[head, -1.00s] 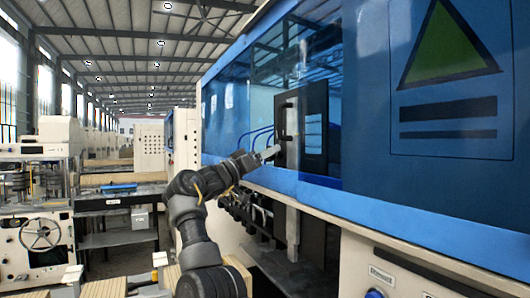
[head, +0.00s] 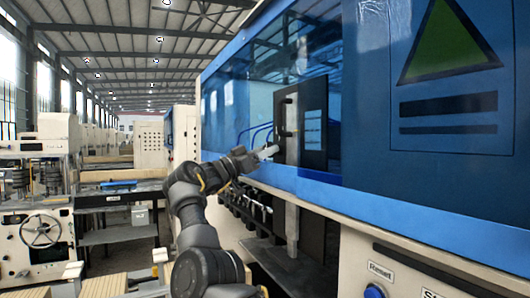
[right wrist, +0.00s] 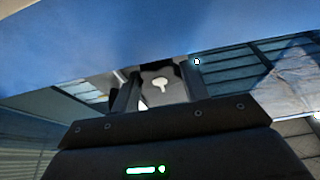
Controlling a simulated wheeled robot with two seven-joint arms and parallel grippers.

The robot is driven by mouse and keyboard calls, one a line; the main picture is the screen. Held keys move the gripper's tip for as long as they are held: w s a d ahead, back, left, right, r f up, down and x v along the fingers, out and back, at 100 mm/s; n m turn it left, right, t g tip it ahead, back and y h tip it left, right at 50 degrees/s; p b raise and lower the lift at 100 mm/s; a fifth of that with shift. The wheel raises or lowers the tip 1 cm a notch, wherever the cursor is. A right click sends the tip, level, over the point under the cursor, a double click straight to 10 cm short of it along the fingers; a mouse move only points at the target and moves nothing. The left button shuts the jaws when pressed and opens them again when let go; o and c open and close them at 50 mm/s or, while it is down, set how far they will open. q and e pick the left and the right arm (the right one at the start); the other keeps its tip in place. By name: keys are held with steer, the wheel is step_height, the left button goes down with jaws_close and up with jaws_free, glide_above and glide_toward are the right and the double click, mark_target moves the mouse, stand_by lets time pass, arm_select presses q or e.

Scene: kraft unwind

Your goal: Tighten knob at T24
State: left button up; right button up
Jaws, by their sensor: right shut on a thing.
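My right gripper (head: 268,152) reaches up to the opening in the blue machine, beside the black upright panel (head: 313,125) with its dark handle. In the right wrist view, its two dark fingers (right wrist: 160,88) stand on either side of a small pale knob-like piece (right wrist: 160,82). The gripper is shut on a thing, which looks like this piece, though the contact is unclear. I cannot read a T24 label, so I cannot tell which knob it is. My left gripper is not in view.
The blue machine front (head: 430,120) fills the right side. Below the opening is a row of dark fittings (head: 245,207). A cream panel carries a blue button (head: 374,291). A dark bench (head: 118,215) and a machine with a handwheel (head: 41,231) stand at left.

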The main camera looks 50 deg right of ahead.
steer(key=o, duration=1)
steer(key=shift+a, duration=0.1)
steer(key=shift+w, duration=0.1)
steer(key=b+v, duration=0.3)
steer(key=v, duration=0.7)
steer(key=shift+a, duration=0.35)
steer(key=shift+f, duration=0.15)
